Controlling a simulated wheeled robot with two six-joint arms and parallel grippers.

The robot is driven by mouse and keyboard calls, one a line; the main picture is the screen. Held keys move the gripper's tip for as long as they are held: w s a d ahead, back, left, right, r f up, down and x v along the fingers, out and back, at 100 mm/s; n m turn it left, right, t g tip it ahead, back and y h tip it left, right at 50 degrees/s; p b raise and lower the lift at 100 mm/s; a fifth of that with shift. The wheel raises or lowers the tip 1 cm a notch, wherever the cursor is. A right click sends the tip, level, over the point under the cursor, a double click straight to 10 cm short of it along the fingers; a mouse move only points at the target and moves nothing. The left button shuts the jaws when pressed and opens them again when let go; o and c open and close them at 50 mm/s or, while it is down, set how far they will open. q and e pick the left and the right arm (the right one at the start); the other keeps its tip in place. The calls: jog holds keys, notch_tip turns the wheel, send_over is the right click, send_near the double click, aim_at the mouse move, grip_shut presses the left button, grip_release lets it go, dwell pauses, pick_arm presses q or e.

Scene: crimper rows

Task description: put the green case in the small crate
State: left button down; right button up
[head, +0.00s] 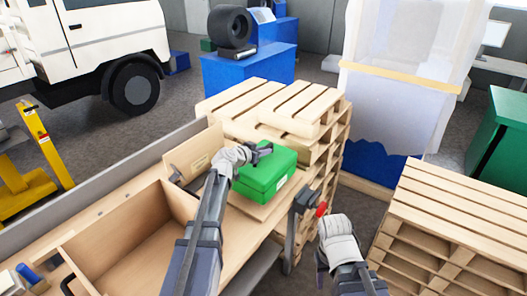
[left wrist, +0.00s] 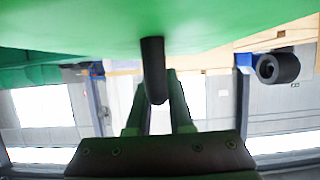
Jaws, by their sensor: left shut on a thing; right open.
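The green case (head: 265,172) rests on or just over the wooden bench, in front of the pallet stack. My left gripper (head: 262,152) is at the case's upper left side. In the left wrist view its fingers (left wrist: 157,100) are shut on a dark handle, with the green case (left wrist: 110,28) filling the top. An open wooden crate (head: 110,232) stands at the lower left, with a bare interior. I cannot tell whether it is the small crate. My right gripper (head: 322,262) is low, right of the bench and away from the case; its fingers are mostly hidden.
A labelled wooden board (head: 193,153) stands left of the case. A pallet stack (head: 290,105) is behind it and another (head: 460,215) is at the right. A dark clamp with a red handle (head: 321,209) sits at the bench edge.

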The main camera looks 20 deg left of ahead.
aim_at(263, 159)
pick_arm(q)
jog(key=shift+f+b, duration=0.95)
jog(key=shift+f, duration=0.5)
jog(key=c, duration=1.3)
grip_release()
jog(key=shift+f, duration=0.15)
jog(key=o, duration=0.3)
jog(key=shift+s, duration=0.1)
jog(key=shift+o, duration=1)
